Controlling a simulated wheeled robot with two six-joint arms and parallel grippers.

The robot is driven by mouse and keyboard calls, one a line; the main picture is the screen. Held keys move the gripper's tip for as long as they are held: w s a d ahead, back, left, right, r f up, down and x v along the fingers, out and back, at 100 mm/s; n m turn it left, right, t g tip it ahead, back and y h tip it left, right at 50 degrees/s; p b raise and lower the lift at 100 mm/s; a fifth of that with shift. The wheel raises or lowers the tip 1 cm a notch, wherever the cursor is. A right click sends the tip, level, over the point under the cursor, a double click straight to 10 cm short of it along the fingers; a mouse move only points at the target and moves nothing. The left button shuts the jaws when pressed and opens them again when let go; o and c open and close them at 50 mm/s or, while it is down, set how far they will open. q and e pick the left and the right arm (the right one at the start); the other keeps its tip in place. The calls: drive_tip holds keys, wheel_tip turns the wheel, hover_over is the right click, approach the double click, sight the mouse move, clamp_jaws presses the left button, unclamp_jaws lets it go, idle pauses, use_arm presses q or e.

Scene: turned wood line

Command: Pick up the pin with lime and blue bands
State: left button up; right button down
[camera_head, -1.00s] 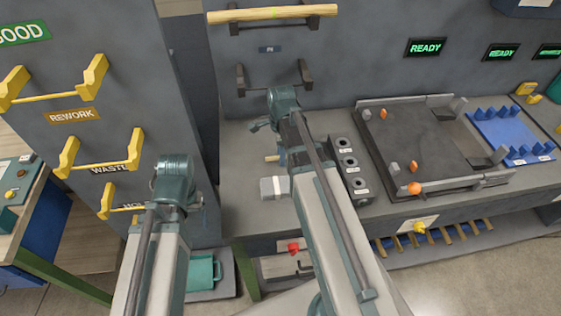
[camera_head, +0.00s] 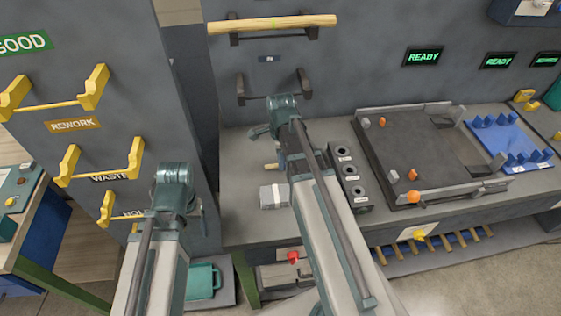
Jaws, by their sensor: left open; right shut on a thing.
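A short piece of pale wood (camera_head: 271,166) shows just left of my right wrist, above the bench. My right gripper (camera_head: 282,160) is mostly hidden behind its own arm; it is shut on this wooden pin. I cannot make out its lime and blue bands at this size. My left gripper (camera_head: 201,212) is open, low at the left in front of the grey rack panel, and mostly hidden behind its own wrist. A long wooden rod (camera_head: 290,22) rests on the upper dark bracket of the back wall.
A grey and white block (camera_head: 274,196) lies on the bench near its front edge. Right of my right arm stand a block with several holes (camera_head: 345,170), a dark tray (camera_head: 405,145) and a blue pegged tray (camera_head: 520,145). Yellow hooks (camera_head: 93,86) jut from the left panel.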

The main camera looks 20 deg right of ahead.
drive_tip(key=shift+r+p, duration=3.9)
drive_tip(key=shift+r, duration=0.2)
use_arm(q)
wheel_tip(320, 180, up, 8)
drive_tip(key=shift+r, duration=0.2)
use_arm(e)
drive_tip(key=shift+r, duration=0.1)
